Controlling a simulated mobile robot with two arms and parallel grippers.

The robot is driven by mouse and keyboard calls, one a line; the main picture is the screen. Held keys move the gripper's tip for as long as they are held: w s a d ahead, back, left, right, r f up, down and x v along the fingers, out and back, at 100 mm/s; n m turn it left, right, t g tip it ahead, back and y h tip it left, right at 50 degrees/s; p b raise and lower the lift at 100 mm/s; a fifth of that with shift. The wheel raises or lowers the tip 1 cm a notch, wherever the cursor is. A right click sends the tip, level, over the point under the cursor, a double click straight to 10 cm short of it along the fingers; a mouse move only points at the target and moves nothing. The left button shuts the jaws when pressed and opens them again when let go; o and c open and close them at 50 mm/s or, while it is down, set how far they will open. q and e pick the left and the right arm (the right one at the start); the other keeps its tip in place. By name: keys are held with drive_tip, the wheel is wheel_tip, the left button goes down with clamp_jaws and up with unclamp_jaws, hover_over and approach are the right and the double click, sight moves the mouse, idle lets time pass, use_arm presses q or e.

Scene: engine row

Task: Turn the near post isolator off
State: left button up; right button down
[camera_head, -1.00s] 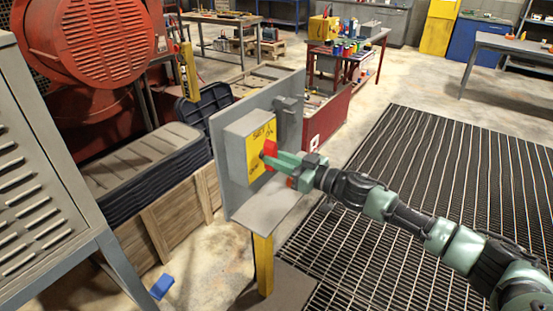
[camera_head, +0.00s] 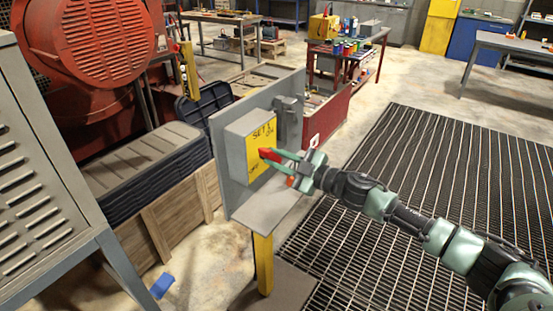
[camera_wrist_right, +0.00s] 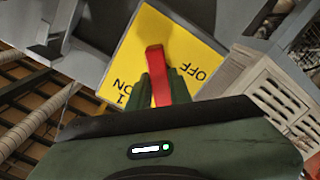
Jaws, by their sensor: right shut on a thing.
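The near post isolator is a grey box (camera_head: 236,150) with a yellow face (camera_head: 262,134) marked ON at the top and OFF lower down. It is fixed to a grey backplate on a yellow post (camera_head: 263,262). Its red handle (camera_head: 267,153) lies aslant across the face. In the right wrist view the red handle (camera_wrist_right: 156,62) stands between the fingers, with OFF to its right and ON to its lower left. My right gripper (camera_head: 278,159) is shut on the handle, and its fingers also show in the wrist view (camera_wrist_right: 160,84). My left gripper is out of view.
A grey louvred cabinet (camera_head: 40,190) stands at the left. A wooden crate (camera_head: 165,222) with dark lids is behind the post. A blue object (camera_head: 162,286) lies on the floor. Floor grating (camera_head: 440,150) spreads clear at the right.

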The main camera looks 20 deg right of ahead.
drive_tip(key=n+b, duration=0.1)
drive_tip(key=n, duration=0.3)
drive_tip(key=shift+f+n, duration=0.1)
drive_tip(key=shift+n, duration=0.2)
drive_tip(key=n+b, duration=0.1)
drive_tip(key=n, duration=0.3)
drive_tip(key=shift+n, duration=0.4)
drive_tip(key=c, duration=1.3)
unclamp_jaws()
